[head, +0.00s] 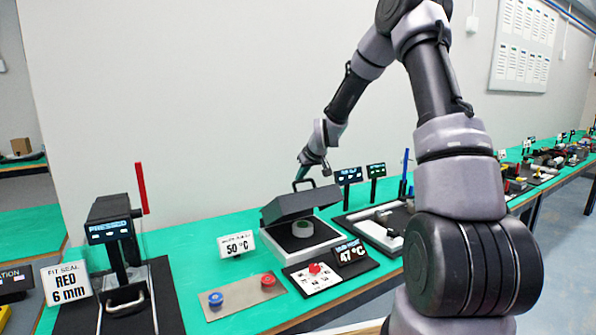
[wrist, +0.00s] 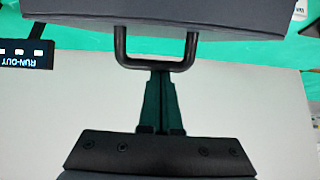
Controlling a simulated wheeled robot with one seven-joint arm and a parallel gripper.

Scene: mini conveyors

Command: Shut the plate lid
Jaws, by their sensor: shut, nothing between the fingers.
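The plate lid (head: 298,205) is a dark grey slab, partly raised and tilted over the plate unit (head: 304,240). A dark round piece (head: 303,229) sits on the plate beneath it. The lid's black U-shaped handle (head: 304,184) shows in the head view; in the wrist view the lid (wrist: 200,14) fills the top and the handle (wrist: 120,45) hangs toward me. My gripper (head: 306,171) is at the handle. In the wrist view its shut, empty fingertips (wrist: 160,74) meet the middle of the handle bar; I cannot tell whether they touch.
A panel reading 47 °C (head: 352,253) and a keypad with a red button (head: 314,270) are in front. A 50 °C sign (head: 237,245) and a metal plate with red and blue knobs (head: 244,296) are at left. A press (head: 115,250) stands farther left; display posts (head: 348,176) stand behind right.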

